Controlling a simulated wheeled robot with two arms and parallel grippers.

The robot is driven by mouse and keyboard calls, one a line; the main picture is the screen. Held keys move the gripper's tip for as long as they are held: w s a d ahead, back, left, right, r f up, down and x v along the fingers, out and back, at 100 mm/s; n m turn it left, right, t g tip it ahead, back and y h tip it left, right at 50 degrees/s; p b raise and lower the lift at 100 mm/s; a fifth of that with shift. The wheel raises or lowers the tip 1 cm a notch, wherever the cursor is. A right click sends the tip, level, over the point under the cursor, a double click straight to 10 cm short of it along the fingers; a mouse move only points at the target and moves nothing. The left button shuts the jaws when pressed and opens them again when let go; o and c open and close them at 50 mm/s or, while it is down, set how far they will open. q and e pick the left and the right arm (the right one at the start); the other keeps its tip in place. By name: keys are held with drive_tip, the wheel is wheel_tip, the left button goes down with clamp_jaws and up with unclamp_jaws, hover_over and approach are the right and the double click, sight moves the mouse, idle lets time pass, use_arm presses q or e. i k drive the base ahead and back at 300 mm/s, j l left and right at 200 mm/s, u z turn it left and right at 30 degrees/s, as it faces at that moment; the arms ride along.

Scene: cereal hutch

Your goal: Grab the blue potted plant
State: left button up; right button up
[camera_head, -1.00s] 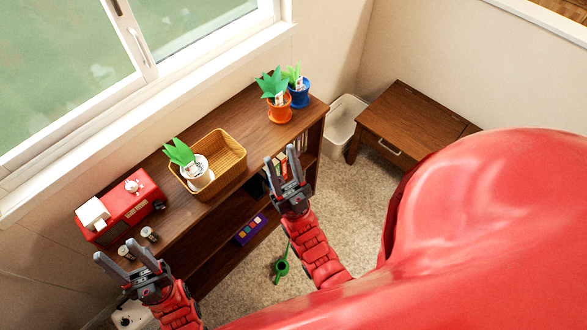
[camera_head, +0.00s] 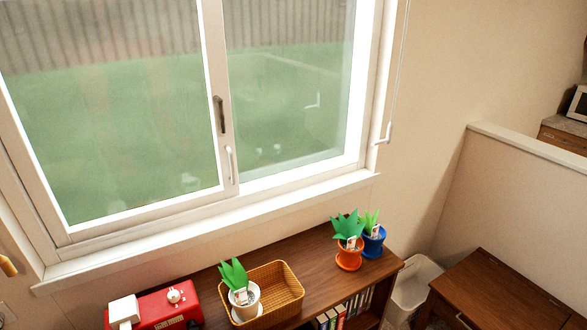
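The blue potted plant (camera_head: 373,240) stands at the right end of the wooden shelf top, near the wall below the window. Its pot is blue with green leaves and a small white tag. An orange potted plant (camera_head: 348,252) stands just left and in front of it, partly covering it. Neither of my grippers shows in the current head view.
Books (camera_head: 340,314) stand below the top. A white bin (camera_head: 412,287) and a wooden side table (camera_head: 497,292) are at right. Bare shelf top lies between basket and orange pot.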

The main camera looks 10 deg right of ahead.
sight(373, 236)
drive_tip(key=i+l+u, duration=0.2)
drive_tip(key=l, duration=0.6)
drive_tip(key=l+u, duration=0.15)
drive_tip(key=l, duration=0.65)
